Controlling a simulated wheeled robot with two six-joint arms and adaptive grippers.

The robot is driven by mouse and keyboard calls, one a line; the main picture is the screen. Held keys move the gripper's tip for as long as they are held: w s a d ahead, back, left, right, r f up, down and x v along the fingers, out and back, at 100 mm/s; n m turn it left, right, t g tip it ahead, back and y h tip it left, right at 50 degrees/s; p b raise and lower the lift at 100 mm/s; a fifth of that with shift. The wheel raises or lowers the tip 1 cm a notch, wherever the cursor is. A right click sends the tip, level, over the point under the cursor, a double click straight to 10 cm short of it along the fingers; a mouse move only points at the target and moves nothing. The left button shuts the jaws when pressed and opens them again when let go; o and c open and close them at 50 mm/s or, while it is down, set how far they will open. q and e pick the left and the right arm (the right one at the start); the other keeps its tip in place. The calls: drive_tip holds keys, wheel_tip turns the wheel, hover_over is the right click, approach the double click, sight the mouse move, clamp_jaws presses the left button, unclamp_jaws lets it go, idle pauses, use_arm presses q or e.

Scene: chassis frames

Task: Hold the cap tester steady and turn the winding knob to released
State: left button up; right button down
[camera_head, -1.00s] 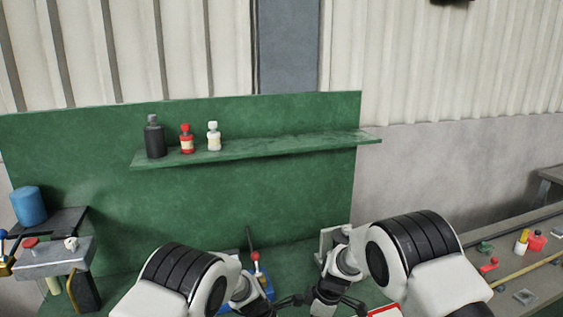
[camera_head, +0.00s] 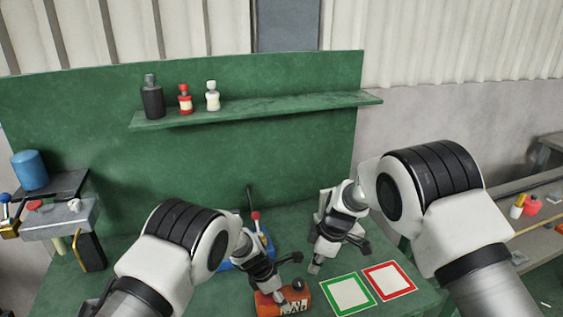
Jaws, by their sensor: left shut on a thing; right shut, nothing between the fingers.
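The cap tester (camera_head: 268,299) is an orange-red box with white lettering on its front, low in the head view on the green bench. A small dark round knob (camera_head: 298,284) shows at its upper right. My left gripper (camera_head: 278,278) is shut on the tester from above and covers part of it. My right gripper (camera_head: 315,267) is shut and empty, above and just right of the tester, apart from the knob. The knob's setting is too small to read, and the tester's lower edge is near the frame's bottom.
A green-bordered square (camera_head: 348,294) and a red-bordered square (camera_head: 389,281) lie right of the tester. A blue device with a red-tipped lever (camera_head: 256,225) stands behind my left gripper. A shelf (camera_head: 255,112) on the green back panel holds bottles. Bench space right of the squares is clear.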

use_arm(q)
drive_tip(key=o, duration=1.5)
drive_tip(key=shift+o, duration=0.2)
drive_tip(key=shift+r, duration=0.1)
